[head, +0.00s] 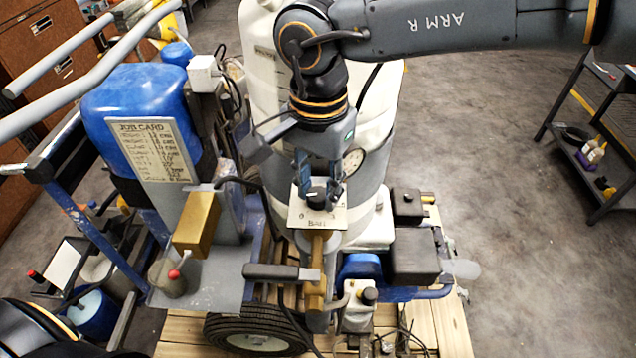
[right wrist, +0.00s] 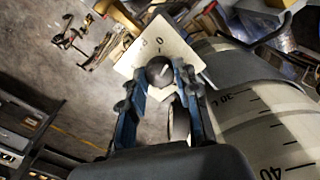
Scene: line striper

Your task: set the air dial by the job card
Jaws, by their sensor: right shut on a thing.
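The air dial is a black knob (head: 317,199) on a cream plate (head: 333,216) marked "BAR", at the middle of the head view. In the right wrist view the knob (right wrist: 160,71) carries a light pointer line, and the plate (right wrist: 139,54) shows tilted. My right gripper (head: 318,190) comes down from above and is shut on the knob, its blue fingers (right wrist: 163,82) either side of it. The job card (head: 153,150) stands at the left with several printed lines, too small to read surely. The plate's scale is partly hidden. My left gripper is out of view.
A round gauge (head: 354,160) sits on the white tank right behind the dial. A brass block (head: 196,224) and a black-gripped lever (head: 282,272) stand near it. A dark engine (head: 413,255) is at the right. Open floor (head: 520,170) lies beyond, before a shelf.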

